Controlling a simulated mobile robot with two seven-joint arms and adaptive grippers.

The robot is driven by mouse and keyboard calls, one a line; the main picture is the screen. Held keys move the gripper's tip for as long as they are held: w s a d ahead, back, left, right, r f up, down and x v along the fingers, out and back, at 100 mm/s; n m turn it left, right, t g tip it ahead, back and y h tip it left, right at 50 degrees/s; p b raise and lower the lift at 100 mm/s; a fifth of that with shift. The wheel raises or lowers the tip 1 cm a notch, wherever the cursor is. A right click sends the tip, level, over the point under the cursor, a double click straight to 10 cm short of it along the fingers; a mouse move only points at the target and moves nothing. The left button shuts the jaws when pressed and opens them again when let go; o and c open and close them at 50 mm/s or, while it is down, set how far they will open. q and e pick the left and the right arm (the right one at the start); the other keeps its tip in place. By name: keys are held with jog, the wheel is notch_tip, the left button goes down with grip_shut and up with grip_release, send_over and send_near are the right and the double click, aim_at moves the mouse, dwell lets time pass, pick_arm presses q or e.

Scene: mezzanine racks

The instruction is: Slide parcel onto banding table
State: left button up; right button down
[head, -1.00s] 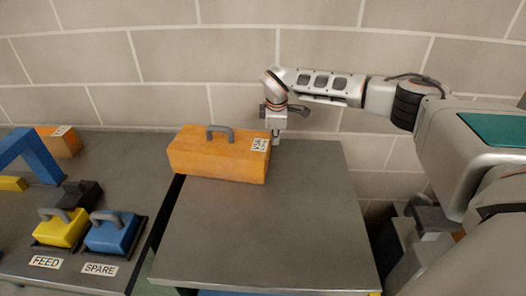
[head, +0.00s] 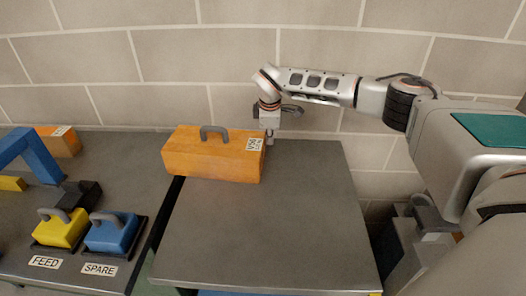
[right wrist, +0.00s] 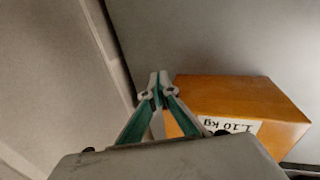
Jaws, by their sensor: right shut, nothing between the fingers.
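The orange parcel (head: 210,160) has a grey handle on top and a white label at its right end. It lies at the back left of the right-hand grey table (head: 265,230), its left end over the dark gap. My right gripper (head: 269,141) is shut and empty, pointing down beside the parcel's right end. In the right wrist view its closed fingertips (right wrist: 160,78) are close to the parcel (right wrist: 235,95); I cannot tell whether they touch. The left-hand grey table (head: 125,165) is across the gap. My left gripper is out of view.
On the left-hand table are a blue arch (head: 38,155), another orange box (head: 62,141), a black block (head: 88,194), and yellow (head: 58,231) and blue (head: 111,235) handled blocks by FEED and SPARE labels. A block wall stands behind. The right-hand table's front is clear.

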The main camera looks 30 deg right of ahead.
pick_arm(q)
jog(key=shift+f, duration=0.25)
pick_arm(e)
jog(key=shift+w+a, duration=0.35)
jog(key=shift+a, duration=0.3)
jog(key=shift+w+a, duration=0.35)
jog(key=shift+a, duration=0.25)
jog(key=shift+s+d+r, duration=0.1)
jog(key=shift+s+d, duration=0.2)
jog(key=shift+d, duration=0.25)
jog(key=shift+s+d+p, duration=0.5)
jog(key=shift+d+p, duration=0.15)
jog(key=shift+d, duration=0.15)
pick_arm(q)
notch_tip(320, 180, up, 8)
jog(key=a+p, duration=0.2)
jog(key=p, duration=0.6)
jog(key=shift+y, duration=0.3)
pick_arm(e)
notch_tip(320, 180, up, 13)
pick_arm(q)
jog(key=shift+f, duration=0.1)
pick_arm(e)
jog(key=c, duration=2.8)
grip_release()
